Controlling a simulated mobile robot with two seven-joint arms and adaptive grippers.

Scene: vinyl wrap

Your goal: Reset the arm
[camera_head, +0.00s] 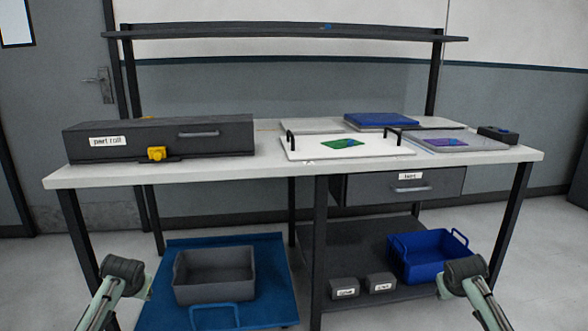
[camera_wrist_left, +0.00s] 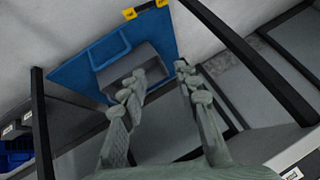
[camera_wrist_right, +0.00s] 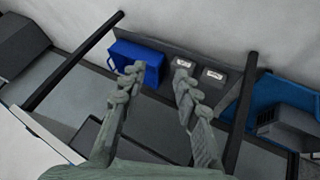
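My left gripper (camera_wrist_left: 158,76) shows in the left wrist view with its two fingers spread apart and nothing between them. It is open, with the grey bin (camera_wrist_left: 140,66) on the blue platform beyond its fingertips. My right gripper (camera_wrist_right: 158,74) shows in the right wrist view, also with its fingers apart and empty. Beyond its fingertips are the blue basket (camera_wrist_right: 139,62) and two small labelled boxes. In the head view my two arms reach in at the lower left and lower right, in front of the table; their fingers are not clearly visible there.
The white worktable (camera_head: 270,172) carries a long dark "part roll" box (camera_head: 160,138), a white tray (camera_head: 345,148) with a green sheet (camera_head: 342,142), a blue slab (camera_head: 380,120) and a grey panel (camera_head: 450,141). Below are a drawer (camera_head: 405,186), the blue platform (camera_head: 272,290) and a lower shelf (camera_head: 345,246).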

